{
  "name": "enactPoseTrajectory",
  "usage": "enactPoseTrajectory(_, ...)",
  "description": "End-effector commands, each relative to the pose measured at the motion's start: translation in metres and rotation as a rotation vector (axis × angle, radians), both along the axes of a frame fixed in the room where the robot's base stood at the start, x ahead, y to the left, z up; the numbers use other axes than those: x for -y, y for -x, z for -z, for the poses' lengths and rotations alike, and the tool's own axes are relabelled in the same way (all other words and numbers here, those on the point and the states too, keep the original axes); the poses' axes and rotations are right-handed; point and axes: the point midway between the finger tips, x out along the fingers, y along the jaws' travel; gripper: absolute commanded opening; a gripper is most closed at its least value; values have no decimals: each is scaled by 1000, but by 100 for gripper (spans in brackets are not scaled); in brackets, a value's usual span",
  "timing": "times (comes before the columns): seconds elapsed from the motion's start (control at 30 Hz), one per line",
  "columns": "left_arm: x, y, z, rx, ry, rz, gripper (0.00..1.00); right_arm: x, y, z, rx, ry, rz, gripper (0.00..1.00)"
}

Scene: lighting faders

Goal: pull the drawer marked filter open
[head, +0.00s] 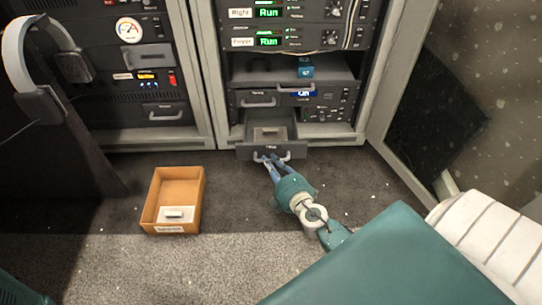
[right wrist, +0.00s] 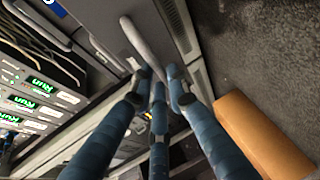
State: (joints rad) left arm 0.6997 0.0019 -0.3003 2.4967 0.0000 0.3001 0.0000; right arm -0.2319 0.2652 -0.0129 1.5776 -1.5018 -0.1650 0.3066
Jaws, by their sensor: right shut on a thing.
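The low drawer (head: 242,152) in the right-hand rack stands pulled out, with its open top showing. A small pale block (head: 268,133) lies inside it. The label on its front is too small to read surely. My right gripper (head: 267,161) is at the drawer's front, shut on its curved grey handle (head: 287,156). In the right wrist view the blue fingers (right wrist: 158,85) meet at the lower end of the handle (right wrist: 143,45). The fingers hide part of the handle. My left gripper is not in view.
An orange open box (head: 198,190) with a small pale item inside stands on the carpet left of my arm. Another closed drawer (head: 258,95) is above the open one. An open cabinet door (head: 400,85) stands at the right. Carpet in front is mostly clear.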

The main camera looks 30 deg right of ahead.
Motion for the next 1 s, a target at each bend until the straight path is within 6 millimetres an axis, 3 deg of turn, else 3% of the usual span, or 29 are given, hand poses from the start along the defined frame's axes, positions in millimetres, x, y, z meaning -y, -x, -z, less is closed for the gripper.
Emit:
enactPoseTrajectory(0.3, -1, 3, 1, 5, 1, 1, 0, -2, 2, 2, -5, -1, -3, 0)
enactPoseTrajectory(0.33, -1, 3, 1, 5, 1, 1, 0, -2, 2, 2, -5, -1, -3, 19)
enactPoseTrajectory(0.4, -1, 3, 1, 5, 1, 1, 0, -2, 2, 2, -5, -1, -3, 33)
enactPoseTrajectory(0.43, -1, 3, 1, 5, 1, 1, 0, -2, 2, 2, -5, -1, -3, 35)
enactPoseTrajectory(0.77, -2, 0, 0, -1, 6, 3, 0, -2, 4, 0, -1, 0, -2, 35)
enactPoseTrajectory(1.0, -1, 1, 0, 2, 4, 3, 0, -8, 41, -6, -4, 1, -4, 35)
